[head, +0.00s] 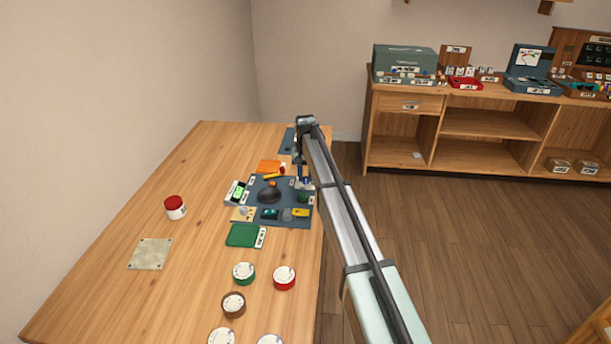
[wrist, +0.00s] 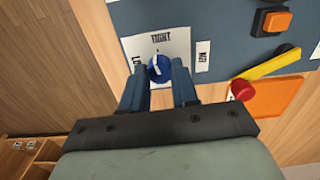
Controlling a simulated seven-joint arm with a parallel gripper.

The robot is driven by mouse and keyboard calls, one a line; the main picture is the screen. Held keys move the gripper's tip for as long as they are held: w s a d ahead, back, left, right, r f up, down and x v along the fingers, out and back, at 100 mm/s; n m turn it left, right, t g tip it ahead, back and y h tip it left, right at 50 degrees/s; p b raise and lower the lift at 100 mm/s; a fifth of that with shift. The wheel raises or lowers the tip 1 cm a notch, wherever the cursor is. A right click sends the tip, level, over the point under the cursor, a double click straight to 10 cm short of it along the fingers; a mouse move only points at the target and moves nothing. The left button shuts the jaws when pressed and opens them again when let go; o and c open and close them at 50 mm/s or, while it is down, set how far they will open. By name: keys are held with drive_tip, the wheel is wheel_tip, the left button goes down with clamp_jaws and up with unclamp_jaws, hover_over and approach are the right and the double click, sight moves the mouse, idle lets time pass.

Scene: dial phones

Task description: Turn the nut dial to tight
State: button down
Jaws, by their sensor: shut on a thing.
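The nut dial (wrist: 158,66) is a round blue knob with a pale pointer mark. It sits on a white plate (wrist: 178,44) marked TIGHT along the edge away from my gripper. A partly hidden label starting with L is on the left, and a NUT label (wrist: 203,57) is on the right. The pointer appears to point roughly toward the TIGHT side; its exact angle is hard to tell. My gripper (wrist: 160,76) is shut on the dial, one blue finger on each side. In the head view my arm covers the dial.
The blue-grey panel (wrist: 225,22) carries an orange button (wrist: 275,20). A yellow lever (wrist: 268,64), a red knob (wrist: 242,89) and an orange plate (wrist: 275,103) are close on the right. Several round dials, a red-lidded jar (head: 175,207) and a green booklet (head: 246,235) are on the table (head: 110,235).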

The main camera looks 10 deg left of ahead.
sight(306, 178)
drive_tip(key=shift+m, duration=0.9)
drive_tip(key=c, duration=0.9)
unclamp_jaws()
drive_tip(key=shift+o, duration=0.2)
wheel_tip(306, 178, up, 14)
drive_tip(key=shift+f, duration=0.1)
